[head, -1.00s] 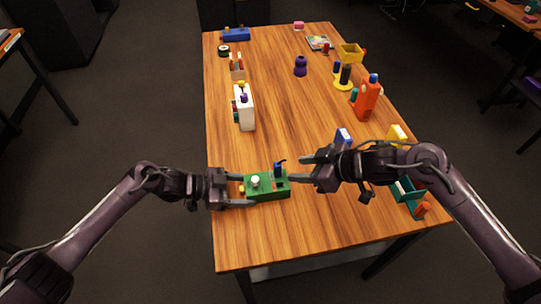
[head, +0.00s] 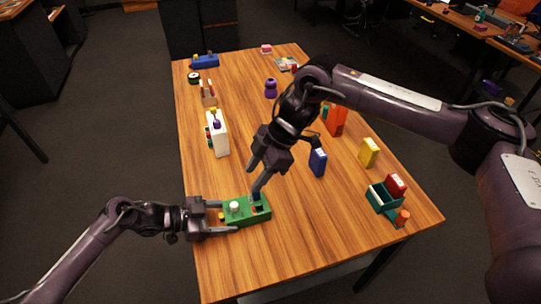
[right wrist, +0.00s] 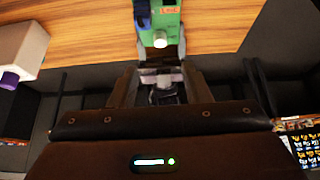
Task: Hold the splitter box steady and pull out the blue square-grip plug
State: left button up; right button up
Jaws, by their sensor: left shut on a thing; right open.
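The green splitter box (head: 246,211) lies near the front left of the table, with a white knob (head: 235,207) on its top. My left gripper (head: 226,219) is shut on the box from its left end. The dark blue plug (head: 256,197) stands at the box's right part, largely hidden by my right gripper. My right gripper (head: 257,188) is open and points down, its fingertips at the plug; I cannot tell whether they touch it. In the right wrist view the box (right wrist: 168,14) is cut off by the top edge.
A blue block (head: 318,162), a yellow block (head: 368,152) and a teal tray (head: 378,198) stand to the right. A white box (head: 217,134) stands behind on the left. The table between is clear.

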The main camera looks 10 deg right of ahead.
aim_at(256, 195)
jog(key=w+d+r+h, duration=0.1)
jog(key=w+d+r, duration=0.1)
jog(key=d, duration=0.2)
jog(key=shift+h, duration=0.3)
jog(key=x, duration=1.2)
jog(key=shift+w+a, duration=0.15)
jog(key=shift+w, duration=0.05)
jog(key=shift+r, duration=0.1)
grip_shut()
